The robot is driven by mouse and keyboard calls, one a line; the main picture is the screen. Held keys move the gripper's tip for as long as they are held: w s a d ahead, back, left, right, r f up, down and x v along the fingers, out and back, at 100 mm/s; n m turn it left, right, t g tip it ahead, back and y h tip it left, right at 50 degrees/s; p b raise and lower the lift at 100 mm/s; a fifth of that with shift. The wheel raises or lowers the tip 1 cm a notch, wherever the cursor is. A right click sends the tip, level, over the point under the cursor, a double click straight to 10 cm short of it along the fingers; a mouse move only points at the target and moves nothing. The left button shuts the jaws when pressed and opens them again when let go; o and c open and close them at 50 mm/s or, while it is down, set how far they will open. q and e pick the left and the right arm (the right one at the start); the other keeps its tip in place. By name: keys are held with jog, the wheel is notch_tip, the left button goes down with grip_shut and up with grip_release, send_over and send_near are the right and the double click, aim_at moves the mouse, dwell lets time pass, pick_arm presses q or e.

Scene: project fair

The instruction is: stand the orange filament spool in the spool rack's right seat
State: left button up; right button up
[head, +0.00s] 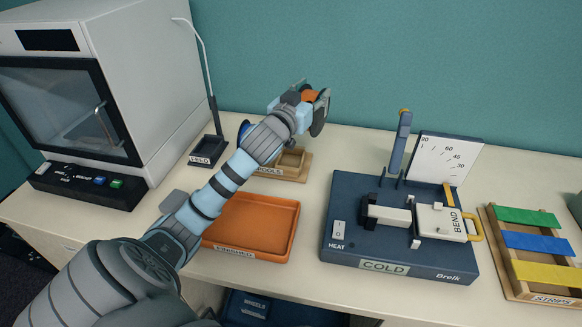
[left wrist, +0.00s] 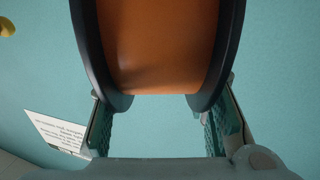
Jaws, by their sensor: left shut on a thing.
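The orange filament spool (head: 311,97), with dark flanges, is up in the air at the end of my left arm in the head view. My left gripper (head: 308,101) is shut on it. In the left wrist view the spool's orange winding (left wrist: 160,45) and both dark flanges fill the upper middle, between the fingers. The wooden spool rack (head: 292,175) stands on the table below the gripper, partly hidden by my left arm. Its right part (head: 291,158) shows and looks empty. A blue spool (head: 243,131) shows beside my arm at the rack's left; its seating is hidden. My right gripper is out of view.
A FEED stand (head: 208,151) with a tall bent post is left of the rack. An orange FINISHED tray (head: 270,207) lies in front. A blue bending machine (head: 345,253) with an upright handle stands at right, beside a strip rack (head: 517,283). A printer-like cabinet (head: 151,75) is far left.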

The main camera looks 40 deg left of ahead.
pick_arm(q)
jog(key=w+a+r+n+g+y+b, duration=0.1)
jog(key=a+r+n+g+y, duration=0.2)
jog(key=a, duration=0.4)
notch_tip(320, 180, down, 18)
jog(key=t+y+b, duration=0.1)
jog(key=b, duration=0.3)
jog(key=shift+a, duration=0.15)
jog(key=o, duration=1.5)
jog(key=shift+s, duration=0.15)
jog(key=v, duration=1.2)
jog(key=shift+f, duration=0.15)
